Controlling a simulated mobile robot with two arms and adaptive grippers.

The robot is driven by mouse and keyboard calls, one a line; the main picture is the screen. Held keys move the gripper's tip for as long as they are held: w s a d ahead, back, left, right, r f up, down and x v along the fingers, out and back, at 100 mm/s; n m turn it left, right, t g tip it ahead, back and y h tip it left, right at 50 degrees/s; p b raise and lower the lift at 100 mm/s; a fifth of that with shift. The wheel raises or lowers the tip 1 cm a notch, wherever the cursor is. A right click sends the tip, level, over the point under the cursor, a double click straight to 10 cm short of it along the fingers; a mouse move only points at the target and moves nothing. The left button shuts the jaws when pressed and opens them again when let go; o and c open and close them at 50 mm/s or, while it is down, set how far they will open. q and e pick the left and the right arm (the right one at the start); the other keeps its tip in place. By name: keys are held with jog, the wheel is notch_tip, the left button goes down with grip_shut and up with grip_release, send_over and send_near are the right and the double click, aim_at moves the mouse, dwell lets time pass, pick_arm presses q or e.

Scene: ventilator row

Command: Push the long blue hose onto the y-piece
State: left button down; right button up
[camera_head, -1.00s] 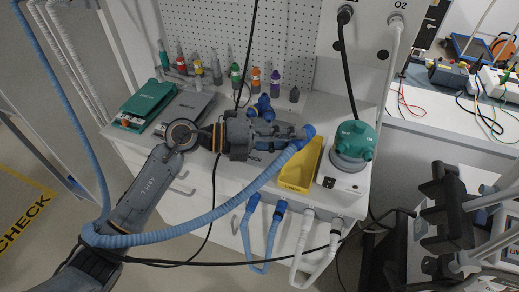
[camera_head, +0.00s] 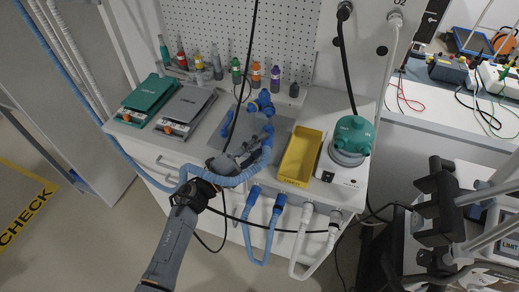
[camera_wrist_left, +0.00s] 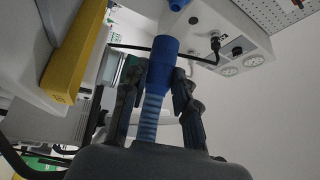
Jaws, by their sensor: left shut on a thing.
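My left gripper (camera_head: 256,153) is shut on the long blue hose (camera_head: 234,181) near its end, above the front of the bench. In the left wrist view the hose's dark blue end cuff (camera_wrist_left: 162,62) sits between the fingers and points away from the gripper. A blue branched piece, apparently the y-piece (camera_head: 262,104), stands on the bench behind the hose end. A blue part (camera_wrist_left: 178,4), perhaps the same piece, shows at the top of the left wrist view, apart from the cuff. The exact gap in the head view is hard to tell.
A yellow tray (camera_head: 300,157) and a green-topped device (camera_head: 352,139) stand right of the hose end. Green (camera_head: 148,95) and grey (camera_head: 186,106) scale-like devices lie left. Coloured bottles line the back. Blue and white hose loops hang at the front. A black cable passes near my gripper.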

aim_at(262, 103)
pick_arm(q)
jog(key=w+b, duration=0.1)
jog(key=w, duration=0.3)
jog(key=shift+d, duration=0.15)
jog(key=shift+w+r, duration=0.1)
dwell(0.3)
jog(key=shift+w+b, duration=0.75)
jog(key=shift+w, duration=0.5)
dwell(1.0)
dwell(0.6)
jog(key=c, duration=1)
grip_release()
jog(key=shift+o, duration=0.2)
jog(key=shift+s, duration=0.1)
